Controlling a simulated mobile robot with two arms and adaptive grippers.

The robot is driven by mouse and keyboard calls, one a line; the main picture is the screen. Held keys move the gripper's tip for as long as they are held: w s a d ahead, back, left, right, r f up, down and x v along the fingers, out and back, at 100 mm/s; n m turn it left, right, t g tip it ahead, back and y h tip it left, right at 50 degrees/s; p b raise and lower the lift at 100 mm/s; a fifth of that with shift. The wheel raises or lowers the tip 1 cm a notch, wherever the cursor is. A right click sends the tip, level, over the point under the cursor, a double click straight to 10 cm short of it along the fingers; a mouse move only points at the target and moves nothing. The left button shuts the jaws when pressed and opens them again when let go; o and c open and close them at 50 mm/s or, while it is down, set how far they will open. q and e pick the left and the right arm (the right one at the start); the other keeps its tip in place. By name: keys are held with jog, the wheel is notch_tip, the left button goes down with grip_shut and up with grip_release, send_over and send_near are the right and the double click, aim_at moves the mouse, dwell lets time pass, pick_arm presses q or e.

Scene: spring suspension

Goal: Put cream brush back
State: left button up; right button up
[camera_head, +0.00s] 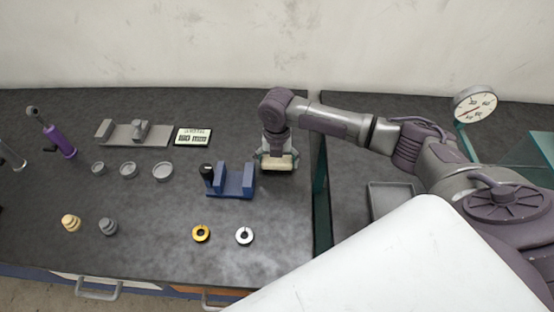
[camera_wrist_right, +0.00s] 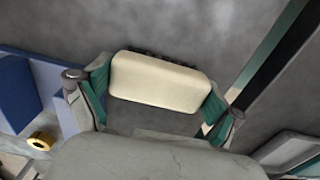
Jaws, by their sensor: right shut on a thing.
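The cream brush (camera_head: 277,162) is a cream block with dark bristles along one side. In the right wrist view the brush (camera_wrist_right: 160,82) lies across between the two green-lined fingers. My right gripper (camera_head: 276,158) is shut on it, with one finger at each end. The brush is over the dark worktop, just right of the blue vise. From these views I cannot tell whether it touches the worktop. My left gripper is not in view.
The blue vise (camera_head: 232,180) with a black knob stands close left of the brush. A gap and green-edged panel (camera_head: 320,195) lie to the right. A grey tray (camera_head: 391,198) and dial gauge (camera_head: 474,104) stand farther right. Gold ring (camera_head: 201,233) and silver ring (camera_head: 244,235) lie in front.

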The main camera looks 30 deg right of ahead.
aim_at(277, 159)
jog(key=o, duration=0.7)
jog(key=shift+f, duration=0.15)
notch_tip(277, 159, up, 12)
jog(key=shift+r+b, duration=0.2)
jog(key=shift+b, duration=0.95)
jog(key=shift+s+f, duration=0.1)
